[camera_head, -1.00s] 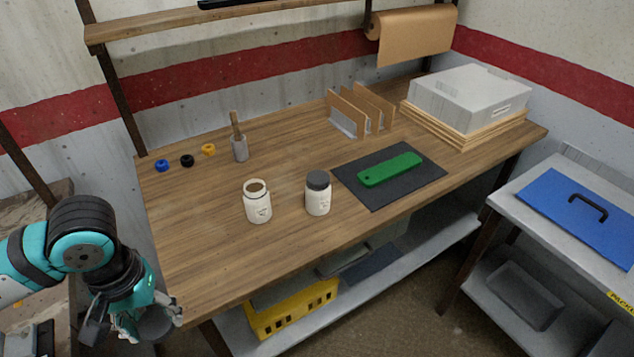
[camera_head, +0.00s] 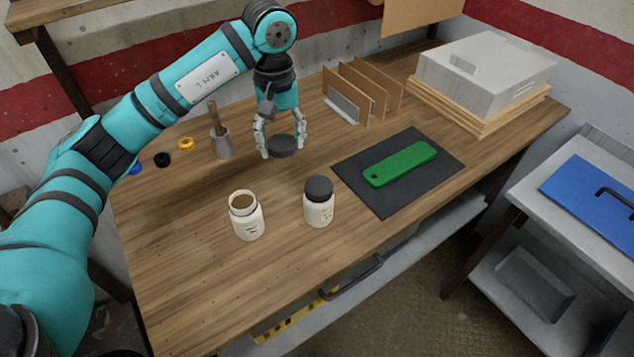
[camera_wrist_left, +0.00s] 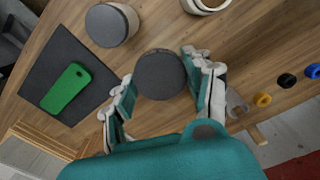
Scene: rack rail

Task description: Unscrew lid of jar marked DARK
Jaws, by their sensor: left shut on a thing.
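A white jar (camera_head: 246,220) stands open on the bench, with brown contents at its mouth. A second white jar (camera_head: 319,207) stands upright to its right with a dark grey lid (camera_head: 318,188) on. Both labels are too small to read. My left gripper (camera_head: 283,143) is shut on a loose dark round lid (camera_head: 285,147), behind the two jars. In the left wrist view the loose lid (camera_wrist_left: 160,75) sits between the fingertips, with the lidded jar (camera_wrist_left: 108,25) and the open jar (camera_wrist_left: 205,4) beyond it. My right gripper is not in view.
A dark mat (camera_head: 440,184) with a green bar (camera_head: 400,164) lies right of the jars. The bench front left is clear.

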